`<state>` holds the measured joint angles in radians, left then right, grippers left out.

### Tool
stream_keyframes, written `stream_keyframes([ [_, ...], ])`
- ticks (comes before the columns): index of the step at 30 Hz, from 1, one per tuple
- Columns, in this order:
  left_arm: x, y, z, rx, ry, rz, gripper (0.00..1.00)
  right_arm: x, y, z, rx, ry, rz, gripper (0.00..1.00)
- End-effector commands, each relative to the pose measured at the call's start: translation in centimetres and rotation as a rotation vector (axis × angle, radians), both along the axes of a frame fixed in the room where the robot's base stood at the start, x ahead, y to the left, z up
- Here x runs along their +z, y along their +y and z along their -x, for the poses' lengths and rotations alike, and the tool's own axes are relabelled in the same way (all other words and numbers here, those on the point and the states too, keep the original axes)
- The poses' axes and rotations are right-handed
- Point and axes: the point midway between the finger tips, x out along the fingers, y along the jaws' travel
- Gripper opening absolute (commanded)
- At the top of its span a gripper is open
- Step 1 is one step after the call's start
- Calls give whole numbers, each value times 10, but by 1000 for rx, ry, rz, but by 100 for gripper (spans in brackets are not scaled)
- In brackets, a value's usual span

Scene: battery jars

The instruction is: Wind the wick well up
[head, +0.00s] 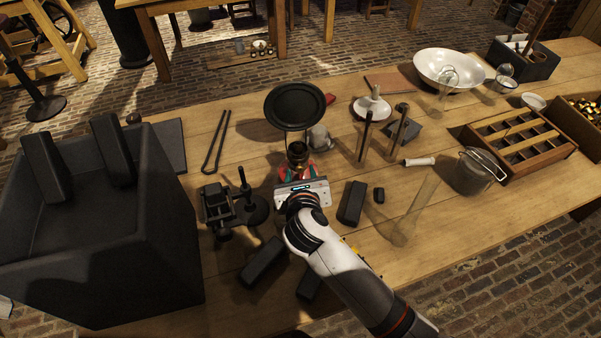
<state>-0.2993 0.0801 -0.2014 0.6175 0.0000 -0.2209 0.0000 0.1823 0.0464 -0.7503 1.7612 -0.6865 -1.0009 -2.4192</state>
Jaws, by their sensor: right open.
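An oil lamp's dark brass burner top (297,152) shows just beyond my right gripper, near the middle of the table. The lamp's lower part and any wick knob are hidden by the gripper, and the wick itself is too small to make out. My right gripper (297,172) reaches in from the front with its jaws open at the lamp. I cannot tell whether a finger touches it. My left gripper is not in view.
A black round disc (295,106) stands behind the lamp. A dark stand (251,208) is close on the left, and a large black box (150,240) fills the far left. A grey pail (474,172) stands farther right.

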Motion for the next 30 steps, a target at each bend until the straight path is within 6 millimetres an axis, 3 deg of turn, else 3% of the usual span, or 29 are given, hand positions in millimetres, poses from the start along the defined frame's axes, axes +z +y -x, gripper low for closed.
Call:
stream_keyframes([
  [4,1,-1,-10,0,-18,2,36,-3,0,-8,0,0,-1,41],
  [12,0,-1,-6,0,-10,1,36,-3,0,-9,1,0,-1,41],
  [20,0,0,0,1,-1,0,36,-3,0,-8,1,0,-1,0],
  [30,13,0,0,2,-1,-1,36,0,-1,-8,1,6,-52,0],
])
